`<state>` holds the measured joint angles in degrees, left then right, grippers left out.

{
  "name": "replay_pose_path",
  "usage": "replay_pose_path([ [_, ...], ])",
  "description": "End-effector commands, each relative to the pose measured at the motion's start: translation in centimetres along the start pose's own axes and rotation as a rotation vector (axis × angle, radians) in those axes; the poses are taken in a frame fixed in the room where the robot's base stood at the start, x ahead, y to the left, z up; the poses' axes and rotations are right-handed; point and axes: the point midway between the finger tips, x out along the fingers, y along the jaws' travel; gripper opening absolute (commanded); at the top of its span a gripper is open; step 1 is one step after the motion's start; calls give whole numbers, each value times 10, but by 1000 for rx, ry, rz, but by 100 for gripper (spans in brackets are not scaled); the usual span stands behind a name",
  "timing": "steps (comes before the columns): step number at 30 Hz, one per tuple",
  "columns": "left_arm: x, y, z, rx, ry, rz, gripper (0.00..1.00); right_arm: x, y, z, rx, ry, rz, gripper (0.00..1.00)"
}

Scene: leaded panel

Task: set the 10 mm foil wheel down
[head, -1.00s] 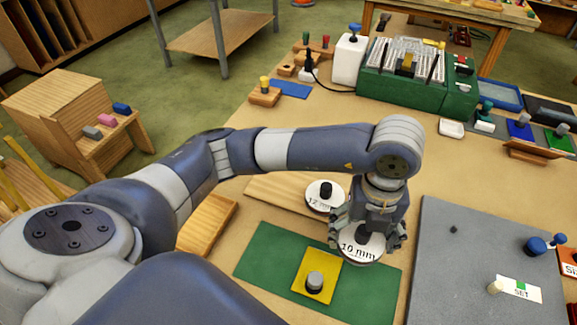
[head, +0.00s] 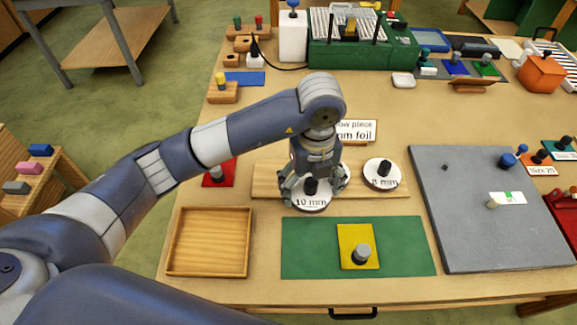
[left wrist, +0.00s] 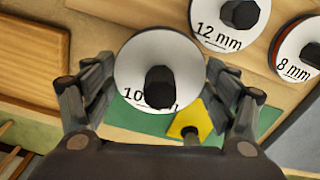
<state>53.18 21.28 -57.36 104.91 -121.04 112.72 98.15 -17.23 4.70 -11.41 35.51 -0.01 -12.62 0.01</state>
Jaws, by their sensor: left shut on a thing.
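My left gripper (head: 312,186) is shut on the 10 mm foil wheel (head: 311,206), a white disc with a black knob. The wheel is by the front edge of the wooden board (head: 268,180); I cannot tell whether it touches it. In the left wrist view the 10 mm wheel (left wrist: 131,72) is between the fingers. The 8 mm wheel (head: 382,175) sits at the board's right. The 12 mm wheel (left wrist: 210,33) shows in the left wrist view, beside the 8 mm wheel (left wrist: 291,50); in the head view my gripper mostly hides it. My right gripper is out of view.
A green mat (head: 305,262) with a yellow plate (head: 349,236) and grey-topped knob lies in front. An empty wooden tray (head: 173,240) is at left, a grey slab (head: 470,235) at right. A label card (head: 355,130) stands behind the board.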

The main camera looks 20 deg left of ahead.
Motion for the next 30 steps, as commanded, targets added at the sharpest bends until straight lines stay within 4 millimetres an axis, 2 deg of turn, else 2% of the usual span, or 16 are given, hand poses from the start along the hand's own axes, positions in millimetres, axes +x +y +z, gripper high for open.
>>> replay_pose_path([
  [1,-4,8,15,-8,0,4,58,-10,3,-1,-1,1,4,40],
  [6,0,28,55,-7,-1,4,58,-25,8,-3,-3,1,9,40],
  [12,6,43,90,-3,0,1,58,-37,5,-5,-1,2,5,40],
  [17,11,47,98,0,1,1,58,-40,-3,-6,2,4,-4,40],
  [24,40,47,98,0,1,2,58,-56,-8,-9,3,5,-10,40],
  [30,45,46,98,2,-2,-1,58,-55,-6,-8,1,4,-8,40],
])
